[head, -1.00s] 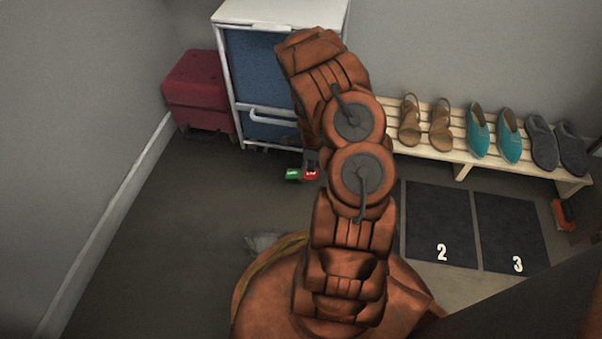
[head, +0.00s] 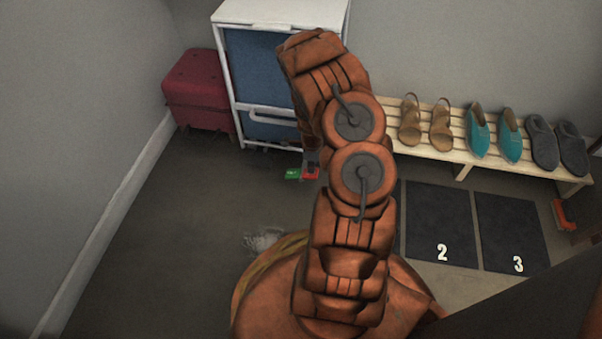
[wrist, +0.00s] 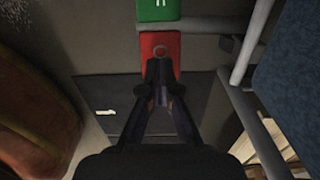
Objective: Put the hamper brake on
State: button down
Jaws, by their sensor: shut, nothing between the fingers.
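The hamper (head: 262,80) has a white frame and a blue bag and stands against the back wall. At its foot are two small pedals, a green one (head: 292,174) and a red one (head: 311,174). The wrist view shows the green pedal (wrist: 158,8) at the top and the red pedal (wrist: 158,44) below it, with a ring mark. My gripper (wrist: 160,68) is shut and empty. Its tips overlap the near part of the red pedal; I cannot tell whether they press on it. In the head view my arm hides most of the gripper.
A dark red padded stool (head: 197,90) stands left of the hamper. A slatted shoe bench (head: 462,160) with several shoes runs along the wall to the right. Dark mats marked 2 (head: 440,222) and 3 (head: 510,230) lie before it. The floor at left is clear.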

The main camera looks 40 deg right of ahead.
jog(key=shift+f+b, duration=0.4)
jog(key=shift+f, duration=0.8)
dwell(0.7)
jog(key=shift+r, duration=0.1)
jog(key=shift+r+p, duration=1.4)
jog(key=shift+r, duration=2.05)
